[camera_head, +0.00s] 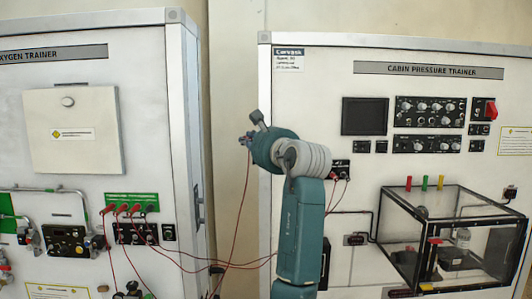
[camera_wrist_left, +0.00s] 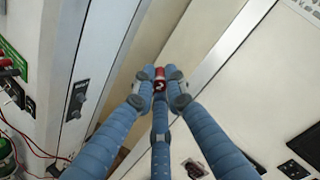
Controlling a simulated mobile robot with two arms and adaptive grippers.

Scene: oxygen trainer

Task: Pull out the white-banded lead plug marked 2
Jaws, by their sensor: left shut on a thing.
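The lead plug is red with a pale mark that looks like a 2; it shows in the left wrist view (camera_wrist_left: 160,85). My left gripper (camera_wrist_left: 160,78) is shut on it, with the blue fingers closing from both sides. In the head view my left gripper (camera_head: 248,138) is in front of the wall gap between the two trainer cabinets, and the plug is mostly hidden. A thin red lead (camera_head: 237,215) hangs down from the gripper. The plug appears clear of both panels. My right gripper is not in view.
The oxygen trainer panel (camera_head: 150,80) is at left, with several red plugs (camera_head: 122,209) below a green strip (camera_head: 131,199) and red leads drooping from them. The cabin pressure trainer (camera_head: 330,80) is at right, with a clear box (camera_head: 450,235) on its front.

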